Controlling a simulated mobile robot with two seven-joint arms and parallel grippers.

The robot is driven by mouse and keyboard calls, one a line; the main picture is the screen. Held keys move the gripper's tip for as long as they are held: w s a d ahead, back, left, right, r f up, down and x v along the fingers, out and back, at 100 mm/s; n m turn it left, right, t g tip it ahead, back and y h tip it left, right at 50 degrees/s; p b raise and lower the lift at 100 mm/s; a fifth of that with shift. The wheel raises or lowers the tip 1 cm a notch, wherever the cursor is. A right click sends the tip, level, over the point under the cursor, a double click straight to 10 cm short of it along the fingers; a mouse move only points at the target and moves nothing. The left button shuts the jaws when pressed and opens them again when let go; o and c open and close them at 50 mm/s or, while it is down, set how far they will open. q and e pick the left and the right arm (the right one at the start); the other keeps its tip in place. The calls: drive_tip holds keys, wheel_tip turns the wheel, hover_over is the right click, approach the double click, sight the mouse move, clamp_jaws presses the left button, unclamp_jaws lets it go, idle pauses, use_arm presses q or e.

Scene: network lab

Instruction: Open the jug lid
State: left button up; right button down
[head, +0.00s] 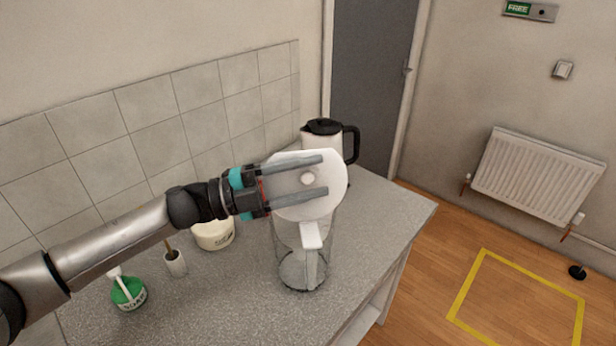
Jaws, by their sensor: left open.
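A clear jug (302,268) with a white handle (311,234) stands on the grey worktop. Its round white lid (290,207) is on top and has a small pale knob (307,179). My left gripper (326,175) comes in from the left and is open. Its two grey fingers lie over the lid in the picture, one on each side of the knob. I cannot tell whether the fingers touch the lid. Part of the lid is hidden behind the fingers. My right gripper is not in view.
A white kettle with a black lid and handle (322,127) stands close behind the jug. The worktop (225,300) is clear at the front.

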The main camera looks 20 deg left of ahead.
use_arm(q)
drive_tip(key=shift+s+a+f, duration=0.2)
drive_tip(key=shift+s+a, duration=0.1)
drive_tip(key=shift+a, duration=0.2)
drive_tip(key=b+v, duration=0.1)
drive_tip(key=v, duration=1.3)
drive_tip(key=shift+r+b, duration=0.15)
drive_tip(key=shift+b, duration=0.2)
